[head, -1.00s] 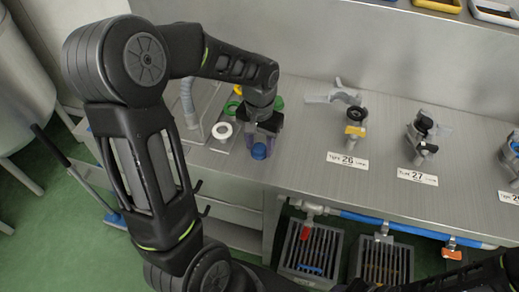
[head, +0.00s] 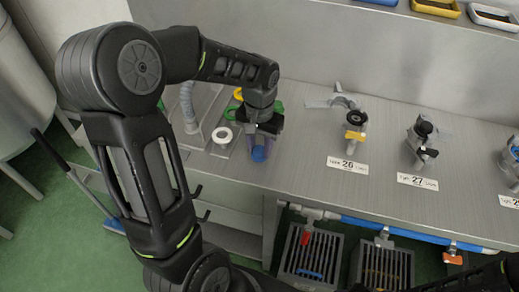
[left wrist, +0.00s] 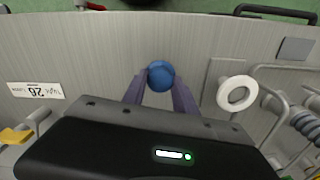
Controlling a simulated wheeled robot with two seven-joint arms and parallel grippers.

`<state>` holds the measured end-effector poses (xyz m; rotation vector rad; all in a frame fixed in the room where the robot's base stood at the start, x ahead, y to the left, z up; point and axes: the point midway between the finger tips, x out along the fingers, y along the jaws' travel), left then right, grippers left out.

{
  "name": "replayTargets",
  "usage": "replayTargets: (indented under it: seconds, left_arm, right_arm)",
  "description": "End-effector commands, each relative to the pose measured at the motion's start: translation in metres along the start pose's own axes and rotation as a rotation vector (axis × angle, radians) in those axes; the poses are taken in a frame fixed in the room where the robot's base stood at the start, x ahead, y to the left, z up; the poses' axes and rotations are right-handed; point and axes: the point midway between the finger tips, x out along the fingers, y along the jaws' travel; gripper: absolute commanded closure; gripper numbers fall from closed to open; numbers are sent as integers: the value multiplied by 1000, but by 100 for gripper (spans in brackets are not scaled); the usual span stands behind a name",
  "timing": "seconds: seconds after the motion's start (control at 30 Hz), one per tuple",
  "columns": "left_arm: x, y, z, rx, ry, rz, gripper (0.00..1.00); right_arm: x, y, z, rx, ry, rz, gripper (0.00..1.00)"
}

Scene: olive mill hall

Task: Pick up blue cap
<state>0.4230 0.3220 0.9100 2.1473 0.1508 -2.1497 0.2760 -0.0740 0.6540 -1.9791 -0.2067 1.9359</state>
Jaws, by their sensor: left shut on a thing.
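The blue cap (left wrist: 161,75) is small and round, and it sits between the fingertips of my left gripper (left wrist: 160,86) in the left wrist view. The gripper is shut on it from both sides. In the head view the blue cap (head: 259,154) shows at the lower end of my left gripper (head: 258,148), low over the steel bench (head: 300,165). I cannot tell whether the cap touches the bench. My right gripper is not in view.
A white ring (head: 222,135) lies just left of the gripper, also visible in the left wrist view (left wrist: 237,93). Green and yellow rings are partly hidden behind the gripper. Tap fittings (head: 355,125) with number labels (head: 348,165) stand to the right. The bench front edge is close.

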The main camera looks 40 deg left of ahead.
Motion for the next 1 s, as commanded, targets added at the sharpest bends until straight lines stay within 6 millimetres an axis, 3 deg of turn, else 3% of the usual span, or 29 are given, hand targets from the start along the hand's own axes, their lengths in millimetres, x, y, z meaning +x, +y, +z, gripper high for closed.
replayTargets:
  seconds: [0.3, 0.5, 1.0]
  left_arm:
    - [-58, 0, -1, 1, 7, 1, 100]
    - [-85, 0, 0, 0, 4, 0, 100]
    - [-89, 0, 0, 0, 1, 0, 100]
  right_arm:
    - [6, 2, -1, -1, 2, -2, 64]
    - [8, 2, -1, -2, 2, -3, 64]
    - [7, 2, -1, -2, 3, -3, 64]
